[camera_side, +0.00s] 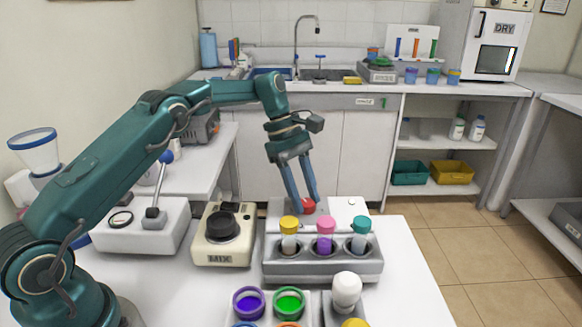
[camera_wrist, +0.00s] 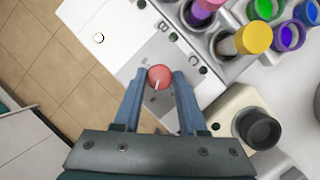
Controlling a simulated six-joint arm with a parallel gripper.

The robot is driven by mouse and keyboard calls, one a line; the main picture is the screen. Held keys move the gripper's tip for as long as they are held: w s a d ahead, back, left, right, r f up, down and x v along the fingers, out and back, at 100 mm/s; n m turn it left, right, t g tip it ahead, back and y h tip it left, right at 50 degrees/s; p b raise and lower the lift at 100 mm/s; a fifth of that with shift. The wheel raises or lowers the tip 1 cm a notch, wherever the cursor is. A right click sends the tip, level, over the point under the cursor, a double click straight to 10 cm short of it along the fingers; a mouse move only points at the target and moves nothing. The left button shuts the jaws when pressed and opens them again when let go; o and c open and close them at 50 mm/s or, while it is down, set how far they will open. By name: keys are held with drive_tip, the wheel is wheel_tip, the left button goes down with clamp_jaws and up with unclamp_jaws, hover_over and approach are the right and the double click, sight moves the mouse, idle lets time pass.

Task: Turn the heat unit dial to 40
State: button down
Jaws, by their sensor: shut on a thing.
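The heat unit (camera_side: 322,272) is a grey and white block on the bench with tubes in its front wells. Its red dial (camera_side: 308,206) sits on the grey panel behind the tubes, and it also shows in the wrist view (camera_wrist: 159,76). My gripper (camera_side: 304,203) points down from above with one blue finger on each side of the dial, shut on it. In the wrist view my gripper (camera_wrist: 160,80) frames the dial, and a thin white pointer line on it points toward the bottom of the picture. The dial's numbers are not readable.
Tubes with yellow (camera_side: 289,223), pink (camera_side: 325,224) and teal (camera_side: 361,223) caps stand close in front of the dial. The cream MIX unit (camera_side: 208,247) with a black knob is to the left. Colored jars (camera_side: 289,303) stand nearer the camera. The bench's right side is clear.

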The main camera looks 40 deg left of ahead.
drive_tip(key=shift+c, duration=2.3)
unclamp_jaws()
